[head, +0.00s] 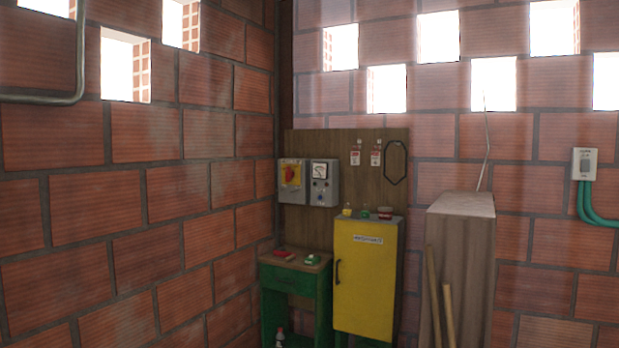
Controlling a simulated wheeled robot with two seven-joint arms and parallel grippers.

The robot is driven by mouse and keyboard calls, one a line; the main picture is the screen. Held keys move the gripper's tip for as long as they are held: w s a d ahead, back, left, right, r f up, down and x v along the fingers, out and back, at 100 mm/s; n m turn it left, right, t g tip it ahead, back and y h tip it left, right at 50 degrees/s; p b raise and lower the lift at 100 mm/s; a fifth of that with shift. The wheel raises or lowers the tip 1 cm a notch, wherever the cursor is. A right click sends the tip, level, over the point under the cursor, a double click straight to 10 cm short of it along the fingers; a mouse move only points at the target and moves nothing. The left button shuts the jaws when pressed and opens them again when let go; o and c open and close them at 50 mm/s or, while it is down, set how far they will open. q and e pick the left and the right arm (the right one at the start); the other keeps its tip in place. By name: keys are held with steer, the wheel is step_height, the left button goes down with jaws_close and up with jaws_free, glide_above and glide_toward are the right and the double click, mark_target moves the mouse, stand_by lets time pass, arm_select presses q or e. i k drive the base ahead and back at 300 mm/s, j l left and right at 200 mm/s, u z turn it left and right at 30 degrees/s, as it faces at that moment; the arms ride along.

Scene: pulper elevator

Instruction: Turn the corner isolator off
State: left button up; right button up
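The corner isolator (292,182) is a grey box with a yellow plate and a red rotary handle. It is mounted on the wooden backboard (335,142) near the corner of the brick walls. The handle looks tilted, but its exact position is too small to read. A second grey box with a dial meter (320,182) is fixed right beside it, on its right. Neither of my grippers is in the head view.
Below the isolator stands a green table (290,268) with small red and green items on it. A yellow cabinet (365,285) stands to its right, with small containers on top. Further right are a tall wooden box (468,245), leaning wooden sticks (434,295) and a grey wall box (584,163).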

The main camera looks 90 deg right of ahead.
mark_target(289, 174)
steer(key=z, duration=2.75)
steer(key=i+l+z, duration=0.2)
steer(key=i, duration=0.5)
steer(key=i+j+z, duration=0.35)
steer(key=i, duration=0.25)
steer(key=i+j+z, duration=0.4)
steer(key=i, duration=0.15)
steer(key=i+j+z, duration=0.35)
steer(key=i+j, duration=0.15)
steer(key=j+z, duration=0.15)
steer(key=j, duration=0.45)
steer(key=j+z, duration=0.2)
steer(key=j, duration=0.4)
steer(key=k+j+z, duration=0.15)
steer(key=j, duration=0.45)
steer(key=j+z, duration=0.2)
steer(key=j, duration=0.4)
